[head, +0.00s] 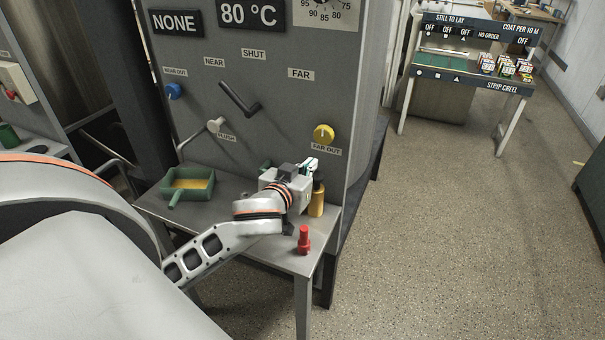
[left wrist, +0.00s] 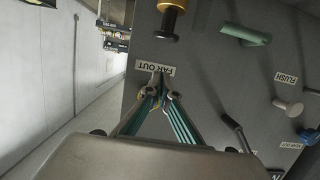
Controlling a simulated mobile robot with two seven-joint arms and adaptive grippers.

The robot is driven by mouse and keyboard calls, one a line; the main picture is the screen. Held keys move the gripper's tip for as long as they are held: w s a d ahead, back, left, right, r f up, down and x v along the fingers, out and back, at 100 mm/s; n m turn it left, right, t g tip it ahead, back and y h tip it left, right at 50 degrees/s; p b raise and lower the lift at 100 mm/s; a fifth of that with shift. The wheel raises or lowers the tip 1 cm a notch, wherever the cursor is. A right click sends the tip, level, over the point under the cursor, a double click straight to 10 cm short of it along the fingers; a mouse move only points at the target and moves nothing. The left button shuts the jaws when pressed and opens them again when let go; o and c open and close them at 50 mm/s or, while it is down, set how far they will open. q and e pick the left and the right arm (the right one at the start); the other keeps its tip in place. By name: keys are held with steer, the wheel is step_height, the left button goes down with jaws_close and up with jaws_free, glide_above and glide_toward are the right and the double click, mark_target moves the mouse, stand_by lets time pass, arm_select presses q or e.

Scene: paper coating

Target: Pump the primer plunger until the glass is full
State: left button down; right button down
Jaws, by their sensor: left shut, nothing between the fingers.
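No part is labelled as a primer plunger or a glass, and I cannot make out a glass or its level. A brass cylinder with a dark cap (head: 317,200) stands at the bench's right end; a brass and black part shows in the left wrist view (left wrist: 173,20). A red fitting (head: 303,240) stands at the bench's front right corner. My left gripper (head: 311,164) is shut and empty before the panel, below the yellow FAR OUT knob (head: 323,134). In the left wrist view its teal fingertips (left wrist: 160,84) meet over the FAR OUT label (left wrist: 155,69), largely hiding the knob. My right gripper is out of view.
The grey panel carries a blue knob (head: 174,91), a black lever (head: 240,99) and a pale FLUSH knob (head: 216,125). A green tray with yellow contents (head: 166,187) sits on the bench's left. A green handle (left wrist: 245,34) is nearby. The floor right is clear.

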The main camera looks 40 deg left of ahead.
mark_target(317, 177)
arm_select(q)
steer(key=shift+w+a+f+b, duration=0.1)
steer(key=shift+w+f, duration=0.3)
steer(key=shift+f, duration=0.4)
steer(key=shift+w+a+f+b, duration=0.15)
steer(key=shift+w+f, duration=0.25)
steer(key=shift+f, duration=0.35)
steer(key=shift+w+a+f+b, duration=0.1)
steer(key=shift+w+f, duration=0.3)
steer(key=shift+f, duration=0.4)
steer(key=shift+f, duration=0.1)
steer(key=shift+f, duration=1.75)
